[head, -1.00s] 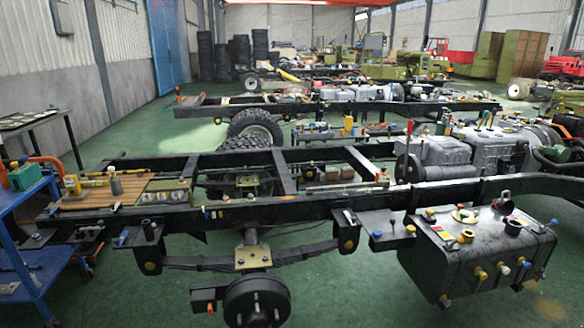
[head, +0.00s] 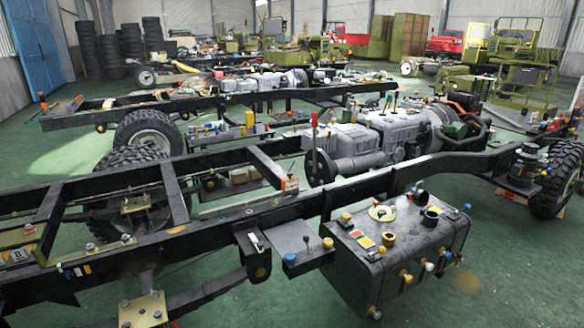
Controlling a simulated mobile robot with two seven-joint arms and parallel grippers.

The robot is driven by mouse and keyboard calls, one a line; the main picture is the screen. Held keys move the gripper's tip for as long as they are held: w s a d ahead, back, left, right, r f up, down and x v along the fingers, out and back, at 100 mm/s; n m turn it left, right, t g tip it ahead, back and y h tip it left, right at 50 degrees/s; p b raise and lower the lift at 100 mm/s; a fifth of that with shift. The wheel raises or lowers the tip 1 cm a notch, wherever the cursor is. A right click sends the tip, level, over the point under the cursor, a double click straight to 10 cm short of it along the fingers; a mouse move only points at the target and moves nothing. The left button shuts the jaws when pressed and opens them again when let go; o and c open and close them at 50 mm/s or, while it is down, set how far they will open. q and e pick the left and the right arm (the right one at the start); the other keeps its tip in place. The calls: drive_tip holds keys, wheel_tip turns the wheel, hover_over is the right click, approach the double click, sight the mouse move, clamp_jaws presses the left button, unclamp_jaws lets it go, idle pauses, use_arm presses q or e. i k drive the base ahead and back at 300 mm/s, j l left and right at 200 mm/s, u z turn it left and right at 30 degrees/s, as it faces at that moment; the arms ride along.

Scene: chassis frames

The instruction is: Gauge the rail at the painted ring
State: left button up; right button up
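The near black chassis rail (head: 285,213) runs across the head view from the lower left to the upper right. Small coloured marks, blue, orange and white, sit on its side at the left (head: 75,270); I cannot tell whether any of them is a painted ring. No gauge can be made out for certain. Neither of my grippers shows in the head view.
A black tank (head: 400,245) with coloured caps and fittings hangs beside the near rail. A grey engine and gearbox (head: 385,130) sit between the rails. Tyres (head: 148,130) stand behind. Green floor (head: 500,270) is clear at the lower right.

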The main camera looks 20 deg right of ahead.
sight(291, 184)
drive_tip(key=i+l, duration=0.3)
drive_tip(key=i+l+z, duration=0.1)
drive_tip(key=i+l, duration=0.2)
drive_tip(key=i, duration=0.25)
drive_tip(key=i+l, duration=0.25)
drive_tip(key=i, duration=0.15)
drive_tip(key=i+l, duration=0.25)
drive_tip(key=i, duration=0.2)
drive_tip(key=z, duration=0.05)
